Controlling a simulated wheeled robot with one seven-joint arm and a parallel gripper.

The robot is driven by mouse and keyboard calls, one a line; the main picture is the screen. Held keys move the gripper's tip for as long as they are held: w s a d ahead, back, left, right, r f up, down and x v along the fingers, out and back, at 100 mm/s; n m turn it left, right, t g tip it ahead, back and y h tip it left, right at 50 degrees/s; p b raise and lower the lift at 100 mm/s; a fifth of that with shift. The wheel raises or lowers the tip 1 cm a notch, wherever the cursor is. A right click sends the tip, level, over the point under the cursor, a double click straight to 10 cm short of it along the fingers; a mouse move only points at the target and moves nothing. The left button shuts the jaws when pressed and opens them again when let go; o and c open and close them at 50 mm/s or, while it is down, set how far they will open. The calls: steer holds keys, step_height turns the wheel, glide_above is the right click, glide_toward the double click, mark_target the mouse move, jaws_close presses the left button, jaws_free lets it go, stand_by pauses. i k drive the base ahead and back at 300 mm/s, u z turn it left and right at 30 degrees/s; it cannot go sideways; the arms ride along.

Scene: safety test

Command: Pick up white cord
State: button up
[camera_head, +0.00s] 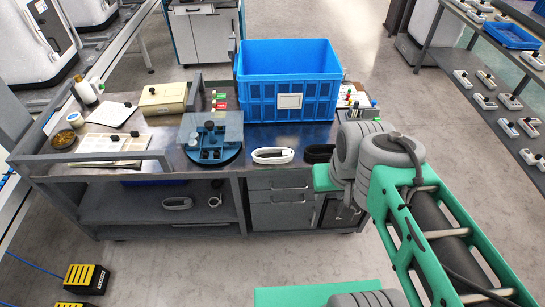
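A white cord (272,155), coiled into a flat oval, lies near the front edge of the dark workbench top (220,187), in front of the blue crate. A black coiled cord (318,153) lies just to its right. My green and grey arm rises at the right of the picture and covers the right front part of the bench. I cannot make out my gripper's fingers; none show at the white cord.
A large blue crate (290,105) stands behind the cord. A round blue fixture (212,140) stands to its left, with a beige box (163,98) farther back. A raised rail (95,157) edges the bench's left front. Yellow-black blocks (86,278) stand on the floor.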

mark_target(288, 154)
steer(key=z, duration=0.75)
steer(key=i, duration=0.6)
steer(key=u, duration=2.5)
